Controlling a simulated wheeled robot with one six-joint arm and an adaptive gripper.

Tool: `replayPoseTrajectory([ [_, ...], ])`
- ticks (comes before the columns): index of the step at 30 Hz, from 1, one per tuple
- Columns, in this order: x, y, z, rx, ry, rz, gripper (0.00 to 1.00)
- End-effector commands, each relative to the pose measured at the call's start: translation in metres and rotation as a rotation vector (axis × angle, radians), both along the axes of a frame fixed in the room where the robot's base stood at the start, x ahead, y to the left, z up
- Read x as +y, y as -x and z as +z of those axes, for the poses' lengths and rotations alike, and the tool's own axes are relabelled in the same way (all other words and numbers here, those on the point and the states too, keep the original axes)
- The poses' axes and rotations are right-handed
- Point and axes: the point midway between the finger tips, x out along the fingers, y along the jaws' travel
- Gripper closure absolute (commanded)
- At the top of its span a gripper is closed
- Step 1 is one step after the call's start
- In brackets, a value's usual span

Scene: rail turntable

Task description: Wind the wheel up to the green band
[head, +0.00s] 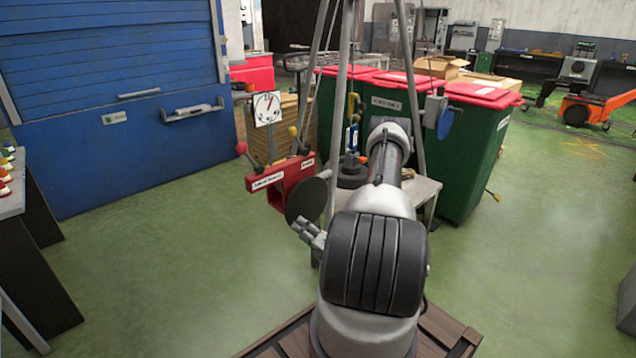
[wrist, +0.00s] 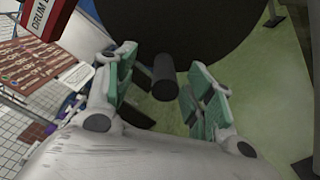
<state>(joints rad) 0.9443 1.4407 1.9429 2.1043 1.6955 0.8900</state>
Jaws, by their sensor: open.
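The wheel is a dark round disc (head: 307,200) on the front of a red stand (head: 280,181) in the head view. It fills the top of the wrist view (wrist: 190,25), where a short black knob (wrist: 163,77) sticks out from it. My gripper (wrist: 161,82) is open, with green-padded fingers on either side of the knob and a gap on both sides. In the head view my gripper (head: 312,238) is at the disc's lower edge. A white dial (head: 267,107) with a red needle stands above the stand; its green band is too small to make out.
Levers with a red knob (head: 241,148) and a yellow knob (head: 293,131) rise from the stand. Metal legs (head: 341,110) stand close behind the disc. Green bins (head: 478,150) with red lids are behind to the right. Green floor (head: 170,250) is clear to the left.

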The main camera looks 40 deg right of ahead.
Motion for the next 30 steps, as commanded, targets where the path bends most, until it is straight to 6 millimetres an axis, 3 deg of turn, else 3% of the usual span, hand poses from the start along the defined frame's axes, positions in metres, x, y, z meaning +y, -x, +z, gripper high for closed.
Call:
replayPoseTrajectory([
  [21,-0.006,0.063,0.000,0.001,-0.001,-0.003,0.46],
  [30,-0.006,0.070,0.000,0.000,0.000,-0.001,0.46],
])
